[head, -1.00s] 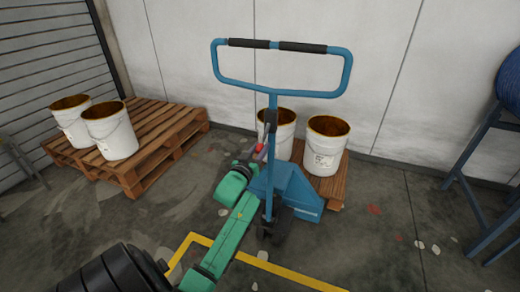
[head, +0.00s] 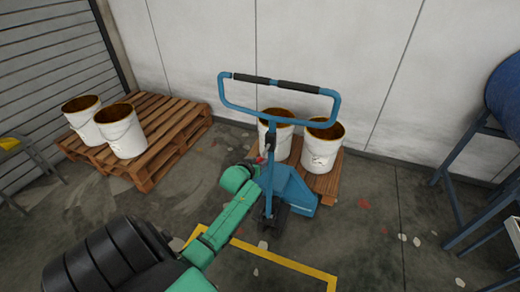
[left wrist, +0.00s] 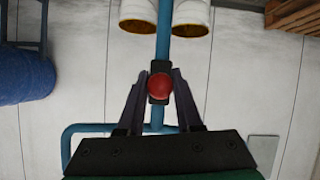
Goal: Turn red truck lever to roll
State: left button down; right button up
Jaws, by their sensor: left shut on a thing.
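The blue pallet truck (head: 289,190) stands in the middle of the head view, its looped handle (head: 225,92) raised on a thin upright shaft. The red lever (head: 261,160) sits partway up the shaft, small and partly hidden by my gripper. In the left wrist view the red lever (left wrist: 160,87) shows as a round red knob in front of a dark block on the blue shaft. My left gripper (left wrist: 160,74) has one dark finger on each side of it and is shut on it. In the head view the left gripper (head: 259,167) meets the shaft from the left.
White buckets (head: 323,148) stand on a wooden pallet (head: 325,184) behind the truck. More buckets (head: 121,132) stand on a wooden pallet (head: 177,148) at left. A blue drum on a stand (head: 453,205) is at right. A yellow line (head: 283,262) marks the open floor.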

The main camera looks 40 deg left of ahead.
jog(key=shift+r, duration=0.3)
pick_arm(q)
jog(key=c, duration=0.6)
grip_release()
jog(key=v, duration=1.4)
jog(key=shift+s+d+r+b, duration=0.1)
jog(key=shift+s+r+b, duration=0.1)
jog(key=shift+r+b, duration=0.1)
pick_arm(e)
jog(key=shift+f, duration=0.25)
